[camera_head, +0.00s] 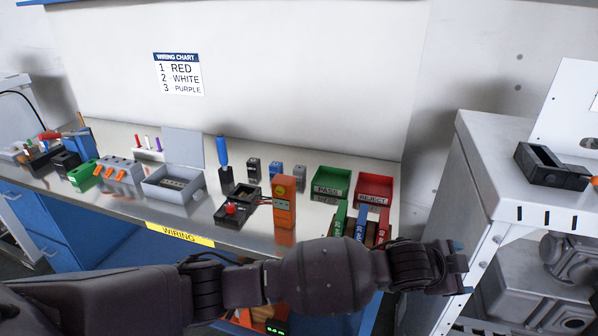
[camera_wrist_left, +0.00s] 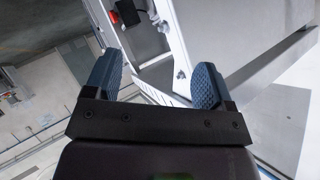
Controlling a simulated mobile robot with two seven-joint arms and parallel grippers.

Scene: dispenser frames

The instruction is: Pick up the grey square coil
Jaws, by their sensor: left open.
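A small grey block (camera_head: 300,173), which may be the grey square coil, stands upright at the back of the wiring bench, right of a blue block (camera_head: 276,169) and a black block (camera_head: 253,167). Its exact shape is too small to tell. My left arm reaches across the front of the bench, and my left gripper (camera_head: 458,268) is at the right, beyond the bench end and well away from the grey block. In the left wrist view my left gripper (camera_wrist_left: 157,85) is open, with nothing between its blue fingers. My right gripper does not show.
Green PASS tray (camera_head: 331,187) and red REJECT tray (camera_head: 375,190) stand right of the blocks. An orange meter (camera_head: 284,208) stands in front of them. A grey metal cabinet (camera_head: 470,160) rises close to my gripper at right, with a dark fixture (camera_head: 550,168) on top.

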